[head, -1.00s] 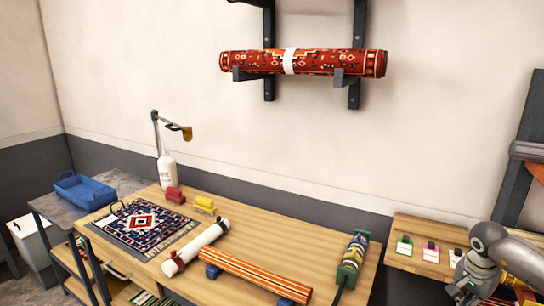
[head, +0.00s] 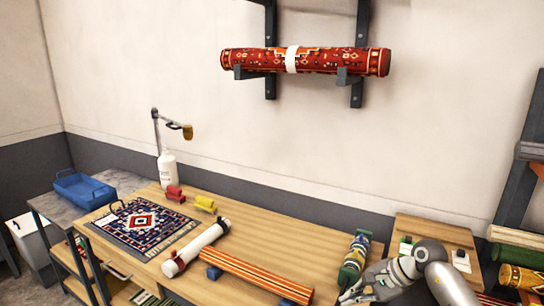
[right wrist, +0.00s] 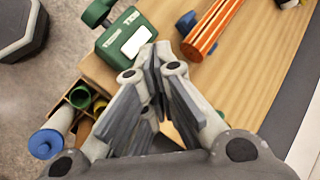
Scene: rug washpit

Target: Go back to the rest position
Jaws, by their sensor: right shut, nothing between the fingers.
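My right gripper (head: 352,296) is at the front right corner of the wooden table, just in front of a green stand (head: 347,277) with a patterned rolled bundle. In the right wrist view the right gripper (right wrist: 157,55) has its fingers together with nothing between them. A green block with a white label (right wrist: 125,40) lies just beyond the fingertips there; I cannot tell if they touch. My left gripper is not in view.
An orange striped roll (head: 255,275), a white roll (head: 197,248) and a patterned rug (head: 145,222) lie on the table (head: 300,243). A side table (head: 435,228) and rolled rugs (head: 520,277) stand at right. A red rug roll (head: 330,62) hangs on wall brackets.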

